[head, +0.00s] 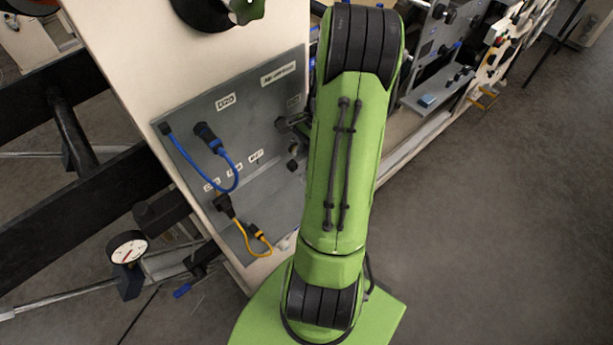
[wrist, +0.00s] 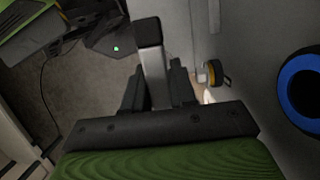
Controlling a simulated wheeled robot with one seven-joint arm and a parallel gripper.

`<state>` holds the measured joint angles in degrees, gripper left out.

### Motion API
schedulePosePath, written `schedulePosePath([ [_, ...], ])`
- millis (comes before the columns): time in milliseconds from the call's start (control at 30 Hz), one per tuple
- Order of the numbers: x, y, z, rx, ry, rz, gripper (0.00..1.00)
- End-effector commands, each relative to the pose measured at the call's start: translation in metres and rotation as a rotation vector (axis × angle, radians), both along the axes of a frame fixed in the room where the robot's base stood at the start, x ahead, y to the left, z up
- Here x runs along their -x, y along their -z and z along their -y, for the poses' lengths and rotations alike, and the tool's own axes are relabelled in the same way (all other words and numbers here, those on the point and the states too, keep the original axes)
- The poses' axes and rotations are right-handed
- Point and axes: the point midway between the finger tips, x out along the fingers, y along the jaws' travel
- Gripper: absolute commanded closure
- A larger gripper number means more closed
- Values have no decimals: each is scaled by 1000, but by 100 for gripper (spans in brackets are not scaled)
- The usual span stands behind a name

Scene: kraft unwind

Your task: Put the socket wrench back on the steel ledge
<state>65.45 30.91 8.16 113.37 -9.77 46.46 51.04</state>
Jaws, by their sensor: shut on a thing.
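My gripper (wrist: 158,88) shows in the wrist view with its two dark fingers shut on a bar-like tool, which I take to be the socket wrench (wrist: 152,62). The tool has a pale grey shaft and a black block-shaped end pointing up in the picture. Its lower part is hidden between the fingers. In the head view my green arm covers the gripper and the tool. A grey metal ledge (head: 446,92), possibly the steel ledge, juts from the machine right of my arm in the head view. I cannot make out a ledge in the wrist view.
A grey panel (head: 190,125) with blue (head: 228,160) and yellow cables (head: 258,236) stands left of my arm. A dial gauge (head: 127,248) is lower left. In the wrist view, a blue-and-black ring (wrist: 285,92) and a yellow-black knob (wrist: 219,76) are close on the right. Floor is clear at right.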

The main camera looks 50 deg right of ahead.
Motion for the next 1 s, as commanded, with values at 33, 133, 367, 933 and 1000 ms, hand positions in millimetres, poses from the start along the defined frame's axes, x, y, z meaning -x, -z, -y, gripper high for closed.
schedulePosePath([
  [33,0,13,-1,-2,-2,-1,100],
  [133,0,26,0,-1,-2,2,100],
  [367,0,67,-1,-1,-3,2,100],
  [933,0,70,0,2,-1,2,49],
  [1000,0,70,0,2,-1,2,49],
])
